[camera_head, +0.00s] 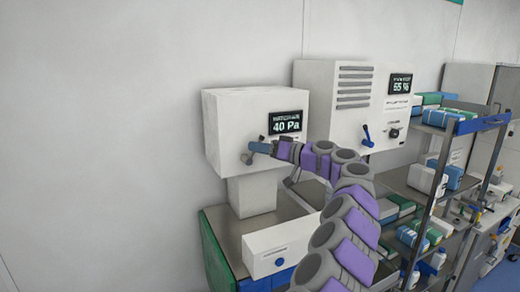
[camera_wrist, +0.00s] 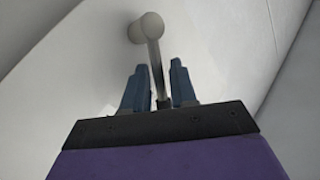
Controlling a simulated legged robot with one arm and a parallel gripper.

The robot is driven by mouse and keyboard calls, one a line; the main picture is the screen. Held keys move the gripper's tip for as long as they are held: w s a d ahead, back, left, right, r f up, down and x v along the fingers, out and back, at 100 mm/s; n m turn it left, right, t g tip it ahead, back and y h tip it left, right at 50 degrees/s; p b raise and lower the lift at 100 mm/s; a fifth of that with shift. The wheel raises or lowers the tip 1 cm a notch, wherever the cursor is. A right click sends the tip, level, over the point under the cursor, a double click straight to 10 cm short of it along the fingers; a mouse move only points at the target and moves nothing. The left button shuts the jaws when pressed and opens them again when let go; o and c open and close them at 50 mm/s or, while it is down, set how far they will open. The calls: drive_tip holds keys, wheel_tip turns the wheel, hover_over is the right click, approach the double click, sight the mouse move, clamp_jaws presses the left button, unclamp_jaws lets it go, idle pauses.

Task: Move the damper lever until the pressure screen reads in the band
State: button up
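The pressure screen (camera_head: 286,122) on the front of a white box (camera_head: 232,135) reads 40 Pa in the head view; the small line above is too blurred to read. The damper lever is a grey metal rod (camera_wrist: 154,62) running from a pale round pivot (camera_wrist: 147,28). In the head view its grey end (camera_head: 247,158) shows at the box front, partly covered. My gripper (camera_head: 260,147) reaches it from the right. In the wrist view my gripper (camera_wrist: 159,90) has its two blue fingers apart, on either side of the rod, with visible gaps.
To the right is a second white unit (camera_head: 335,105) with a vent, a 55 % screen (camera_head: 400,83) and a blue lever (camera_head: 367,136). A white box (camera_head: 280,245) lies on the table below. A loaded shelf rack (camera_head: 440,180) stands at the right.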

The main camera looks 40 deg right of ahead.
drive_tip(key=shift+d, duration=0.15)
clamp_jaws()
idle(0.4)
drive_tip(key=shift+w+a+r+n+g+h+b, duration=0.1)
drive_tip(key=shift+a+r+n+g+h+b, duration=0.1)
drive_tip(key=shift+a+n+g+h+b, duration=0.45)
drive_tip(key=shift+w+a+r+n+g+h+b, duration=0.1)
drive_tip(key=shift+a+r+n+g+h+b, duration=0.25)
drive_tip(key=shift+n, duration=0.3)
drive_tip(key=shift+w+a+r+n+g+h+b, duration=0.15)
drive_tip(key=shift+n+g+b, duration=0.25)
drive_tip(key=shift+n, duration=0.2)
drive_tip(key=shift+s, duration=0.15)
drive_tip(key=shift+o, duration=1.3)
unclamp_jaws()
drive_tip(key=shift+d+f, duration=0.1)
drive_tip(key=shift+d, duration=0.15)
